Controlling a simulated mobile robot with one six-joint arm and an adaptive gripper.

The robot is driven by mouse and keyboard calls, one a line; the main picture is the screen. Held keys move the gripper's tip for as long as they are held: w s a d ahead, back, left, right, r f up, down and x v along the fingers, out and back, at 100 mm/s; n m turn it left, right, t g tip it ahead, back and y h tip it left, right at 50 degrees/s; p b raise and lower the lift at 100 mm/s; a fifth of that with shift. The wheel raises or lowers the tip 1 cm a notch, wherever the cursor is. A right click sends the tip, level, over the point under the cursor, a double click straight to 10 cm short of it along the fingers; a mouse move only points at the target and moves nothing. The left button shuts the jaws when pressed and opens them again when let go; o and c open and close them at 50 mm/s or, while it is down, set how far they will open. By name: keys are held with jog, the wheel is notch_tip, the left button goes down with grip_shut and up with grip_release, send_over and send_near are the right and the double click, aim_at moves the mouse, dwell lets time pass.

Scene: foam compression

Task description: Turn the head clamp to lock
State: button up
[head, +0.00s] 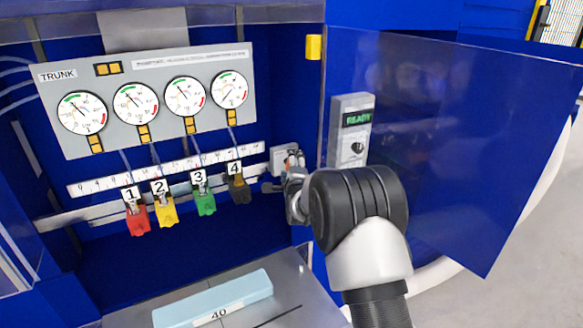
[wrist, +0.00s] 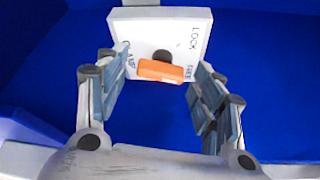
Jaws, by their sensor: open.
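The head clamp is a white block (wrist: 150,28) with "LOCK" and "FREE" printed on its right side and partly hidden lettering on its left. Its orange handle (wrist: 160,71) lies nearly level below a dark round pivot, its right end beside "FREE". My gripper (wrist: 163,66) is open, with one finger on each side of the handle; I cannot tell whether either touches it. In the head view the clamp block (head: 281,159) sits at the right end of the rail, and my gripper (head: 293,167) is at it, partly hidden by my arm.
Red (head: 137,219), yellow (head: 164,211), green (head: 204,203) and black (head: 239,189) clips numbered 1 to 4 hang left of the clamp. A gauge panel (head: 150,60) is above. A "READY" box (head: 350,130) and blue door (head: 450,150) are at right. A pale blue block (head: 212,300) lies below.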

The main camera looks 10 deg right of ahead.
jog(key=shift+c, duration=0.4)
jog(key=c, duration=1)
jog(key=shift+o, duration=0.2)
jog(key=shift+f+b, duration=0.15)
jog(key=shift+b, duration=0.45)
jog(key=n+t+b, duration=0.1)
jog(key=n+b, duration=0.1)
jog(key=n, duration=0.2)
jog(key=n+t+y+b, duration=0.1)
jog(key=n+b, duration=0.1)
jog(key=n, duration=0.2)
jog(key=n+t+b, duration=0.2)
jog(key=n, duration=0.2)
jog(key=shift+y, duration=0.3)
jog(key=shift+n, duration=0.3)
jog(key=shift+c, duration=0.2)
